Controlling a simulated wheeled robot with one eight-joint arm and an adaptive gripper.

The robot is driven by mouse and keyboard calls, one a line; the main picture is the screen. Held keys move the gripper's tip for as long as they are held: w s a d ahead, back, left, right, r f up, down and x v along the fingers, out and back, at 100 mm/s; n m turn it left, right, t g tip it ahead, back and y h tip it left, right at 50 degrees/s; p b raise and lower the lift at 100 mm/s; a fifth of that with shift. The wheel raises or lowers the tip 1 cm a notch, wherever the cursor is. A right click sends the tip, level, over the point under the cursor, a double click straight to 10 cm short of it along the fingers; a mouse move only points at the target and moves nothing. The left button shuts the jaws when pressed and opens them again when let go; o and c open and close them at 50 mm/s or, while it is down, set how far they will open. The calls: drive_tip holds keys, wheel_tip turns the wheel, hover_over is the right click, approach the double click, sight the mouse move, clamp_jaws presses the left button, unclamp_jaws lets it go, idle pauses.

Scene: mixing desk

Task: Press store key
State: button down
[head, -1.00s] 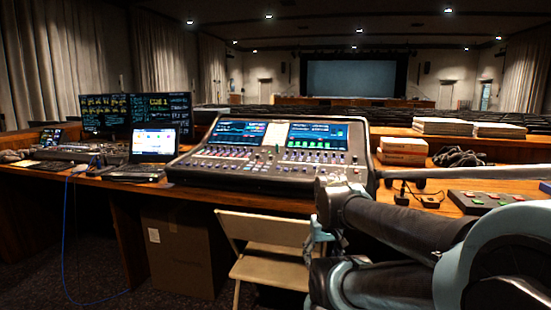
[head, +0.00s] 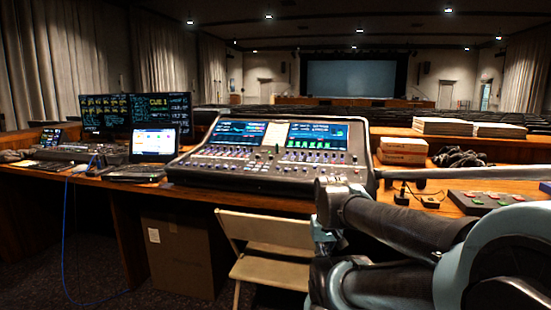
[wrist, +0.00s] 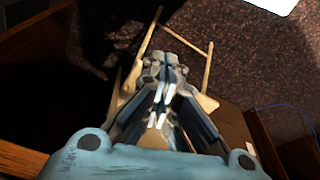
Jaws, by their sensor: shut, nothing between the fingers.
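The mixing desk (head: 265,160) stands on the wooden table in the head view, with two lit screens, rows of small keys and faders. A dark box (head: 488,201) with several coloured keys lies on the table at the right. I cannot read any key label, so I cannot tell which is the store key. My gripper (wrist: 164,68) shows in the wrist view, shut and empty, above the folding chair and the carpet. In the head view my arm fills the lower right, and the fingertips cannot be made out there. My gripper touches no key in the wrist view.
A folding chair (head: 270,244) stands in front of the desk, beside a cardboard box (head: 183,245). A laptop (head: 152,150) and monitors (head: 160,110) are at the left. Boxes (head: 403,148), dark cables (head: 460,157) and small black devices (head: 402,197) lie at the right.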

drive_tip(key=shift+s+r, duration=0.1)
idle(0.5)
drive_tip(key=w+r+n+t+h, duration=0.1)
drive_tip(key=w+r+n+t, duration=0.1)
drive_tip(key=w+r, duration=0.95)
wheel_tip(320, 180, up, 18)
drive_tip(key=n+t, duration=0.6)
hover_over(250, 163)
drive_tip(key=shift+s+a+f, duration=0.1)
drive_tip(key=shift+s+a, duration=0.1)
drive_tip(key=shift+s, duration=0.15)
drive_tip(key=shift+f, duration=0.1)
drive_tip(key=shift+w+d+f, duration=0.1)
drive_tip(key=shift+w+f, duration=0.1)
drive_tip(key=shift+f, duration=1.95)
drive_tip(key=shift+w+d+f, duration=0.1)
drive_tip(key=shift+w+f, duration=0.1)
drive_tip(key=shift+f, duration=1.95)
